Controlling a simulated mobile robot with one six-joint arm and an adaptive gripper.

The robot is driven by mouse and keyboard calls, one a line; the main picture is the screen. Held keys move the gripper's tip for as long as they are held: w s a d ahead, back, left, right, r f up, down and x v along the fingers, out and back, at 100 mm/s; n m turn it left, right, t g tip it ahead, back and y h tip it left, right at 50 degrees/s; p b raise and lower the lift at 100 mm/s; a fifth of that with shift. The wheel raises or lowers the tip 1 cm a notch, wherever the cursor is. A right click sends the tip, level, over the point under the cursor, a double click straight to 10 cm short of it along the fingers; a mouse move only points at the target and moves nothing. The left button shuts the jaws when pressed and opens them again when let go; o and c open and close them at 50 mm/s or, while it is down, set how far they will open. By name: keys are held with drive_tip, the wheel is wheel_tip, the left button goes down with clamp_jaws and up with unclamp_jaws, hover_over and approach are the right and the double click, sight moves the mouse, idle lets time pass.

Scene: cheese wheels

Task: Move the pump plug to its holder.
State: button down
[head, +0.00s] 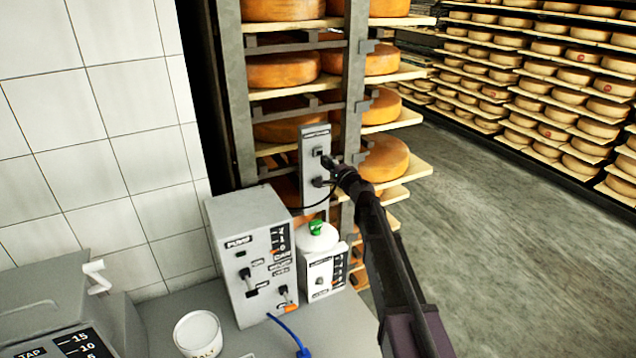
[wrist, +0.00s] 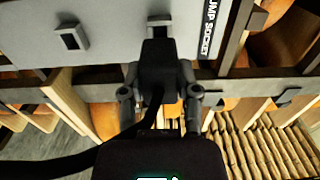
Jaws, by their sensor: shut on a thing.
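My gripper (head: 335,168) is at the upright grey panel (head: 313,200) by the cheese rack. In the wrist view my gripper (wrist: 160,95) has its two fingers closed on the sides of the black pump plug (wrist: 160,62). The plug points at the panel, in front of the upper fitting beside the "PUMP SOCKET" label (wrist: 210,28). I cannot tell whether its tip is seated or just clear. A second dark fitting, likely the holder (wrist: 70,38), is on the panel farther from the label; it also shows lower down in the head view (head: 318,182). A black cable trails from the plug.
A grey pump box (head: 240,270) with switches and a smaller white box (head: 318,290) stand below the panel on the counter. Cheese shelves (head: 285,95) stand behind the panel.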

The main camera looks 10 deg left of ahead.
drive_tip(key=shift+v, duration=1.25)
wheel_tip(320, 180, down, 12)
drive_tip(key=s+d+b, duration=0.1)
drive_tip(key=b, duration=1.1)
drive_tip(key=shift+s, duration=0.15)
drive_tip(key=shift+a, duration=0.1)
drive_tip(key=shift+x, duration=2.85)
drive_tip(key=shift+x, duration=1.5)
drive_tip(key=shift+c, duration=1.3)
unclamp_jaws()
